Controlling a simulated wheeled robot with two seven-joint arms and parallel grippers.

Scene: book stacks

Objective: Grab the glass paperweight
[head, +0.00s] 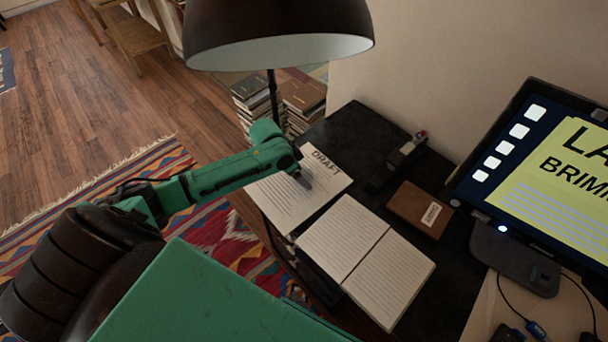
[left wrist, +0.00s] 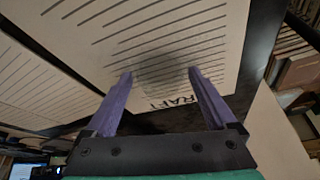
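I cannot clearly make out a glass paperweight in either view. A white sheet marked DRAFT (head: 300,190) lies on the dark desk; it also fills much of the left wrist view (left wrist: 215,25). My left gripper (head: 304,181) is over this sheet, fingers pointing down at it. In the left wrist view its two purple fingers (left wrist: 160,76) are apart, with nothing clearly held between them. A grey, smudged patch, either a shadow or something see-through, shows on the sheet just beyond the fingertips. My right gripper is not in view.
An open notebook (head: 365,258) and a brown labelled book (head: 420,209) lie on the desk (head: 352,133). A dark lamp (head: 280,25) hangs over the back left. A monitor (head: 550,170) stands at right. Book stacks (head: 303,100) stand behind the desk.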

